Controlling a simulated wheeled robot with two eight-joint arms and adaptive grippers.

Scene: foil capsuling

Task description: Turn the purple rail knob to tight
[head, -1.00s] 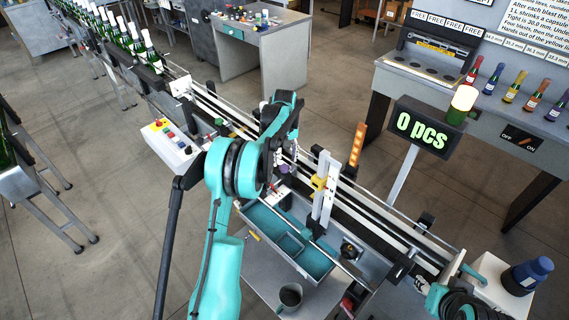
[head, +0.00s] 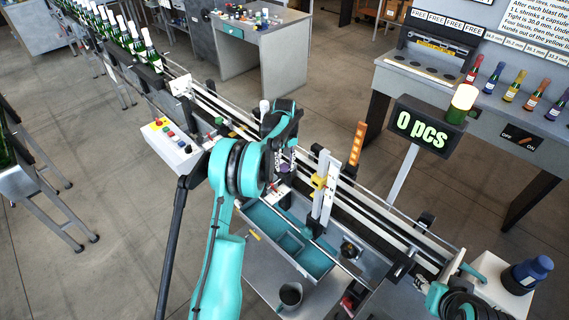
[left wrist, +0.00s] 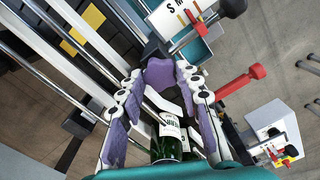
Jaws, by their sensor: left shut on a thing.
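The purple rail knob (left wrist: 159,74) shows in the left wrist view between the fingertips of my left gripper (left wrist: 162,80). The fingers have light purple pads and are closed around the knob. I cannot read the knob's tightness from these frames. My right gripper is not visible; only part of my right arm shows at the lower right of the head view.
A red-handled lever (left wrist: 240,82) and a black ball-ended rod (left wrist: 230,8) are close to the gripper. A green bottle (left wrist: 168,143) stands below it. In the head view a control box (head: 172,143) and a blue tray (head: 262,222) flank the conveyor.

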